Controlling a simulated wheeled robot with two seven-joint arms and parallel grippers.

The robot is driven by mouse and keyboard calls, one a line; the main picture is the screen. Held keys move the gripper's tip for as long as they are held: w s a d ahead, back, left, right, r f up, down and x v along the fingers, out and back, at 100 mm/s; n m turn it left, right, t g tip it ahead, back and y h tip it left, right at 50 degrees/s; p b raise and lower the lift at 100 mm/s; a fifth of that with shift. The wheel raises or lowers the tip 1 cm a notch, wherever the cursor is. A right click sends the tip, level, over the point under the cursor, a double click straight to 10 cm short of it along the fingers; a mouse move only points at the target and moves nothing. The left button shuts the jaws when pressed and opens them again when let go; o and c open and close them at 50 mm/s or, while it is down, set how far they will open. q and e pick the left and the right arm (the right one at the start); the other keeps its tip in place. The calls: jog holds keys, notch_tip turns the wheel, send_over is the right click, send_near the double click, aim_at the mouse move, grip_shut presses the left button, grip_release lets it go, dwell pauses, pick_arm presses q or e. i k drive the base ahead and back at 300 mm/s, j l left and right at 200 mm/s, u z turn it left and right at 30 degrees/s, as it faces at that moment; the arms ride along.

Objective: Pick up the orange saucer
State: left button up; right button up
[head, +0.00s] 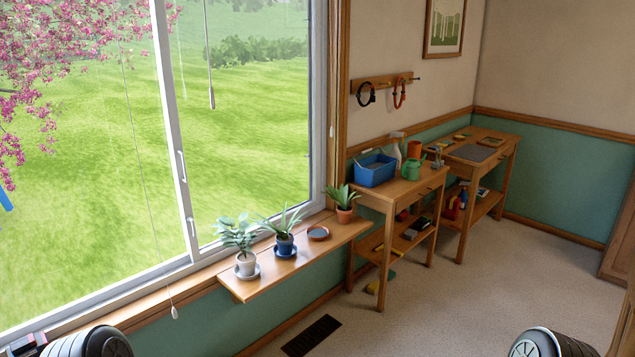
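The orange saucer (318,233) lies empty on the wooden window shelf (262,287), seen in the head view. Rounded grey parts of my arms show at the bottom left and bottom right corners. No gripper fingers show, and nothing of mine is near the saucer.
A white plant pot (246,265) stands at the shelf's left end. The large window (240,120) is behind the shelf. A wooden workbench with a blue tub (374,169) and green watering can (412,168) stands to the right. The carpet in front is mostly clear, with a dark floor vent (311,335).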

aim_at(316, 233)
jog(key=i+j+z, duration=0.1)
jog(key=i+z, duration=0.15)
jog(key=i, duration=0.3)
jog(key=i+j+z, duration=0.2)
jog(key=i, duration=0.35)
jog(key=i+j+z, duration=0.25)
jog(key=i, duration=0.25)
jog(key=i+j+z, duration=0.3)
jog(key=i, duration=0.15)
jog(key=i+j+z, duration=0.3)
jog(key=i+j, duration=0.05)
jog(key=j, duration=0.05)
